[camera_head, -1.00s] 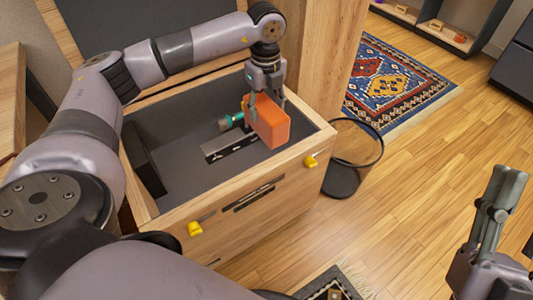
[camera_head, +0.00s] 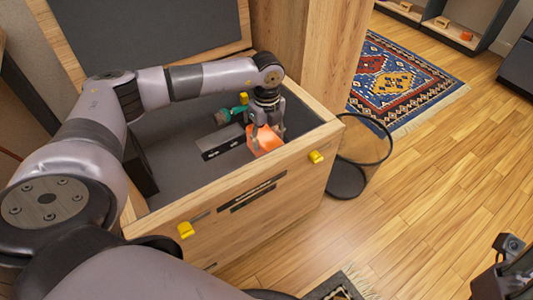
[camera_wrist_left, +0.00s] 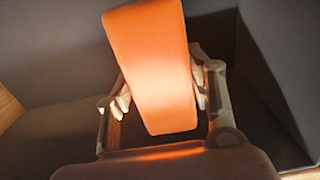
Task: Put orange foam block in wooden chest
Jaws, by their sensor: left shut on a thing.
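The orange foam block (camera_head: 264,141) is held by my left gripper (camera_head: 266,122), which points down inside the open wooden chest (camera_head: 262,187). The block is lower than the chest's front rim, near the front right corner. In the left wrist view the block (camera_wrist_left: 153,65) sits tilted between the two fingers of my left gripper (camera_wrist_left: 160,98). I cannot tell whether the block touches the chest floor. My right gripper is at the lower right edge of the head view, where only part of the right arm shows and its fingers are cut off.
The chest lid (camera_head: 150,32) stands open behind. A round mesh bin (camera_head: 361,147) stands right of the chest. A patterned rug (camera_head: 395,83) lies beyond.

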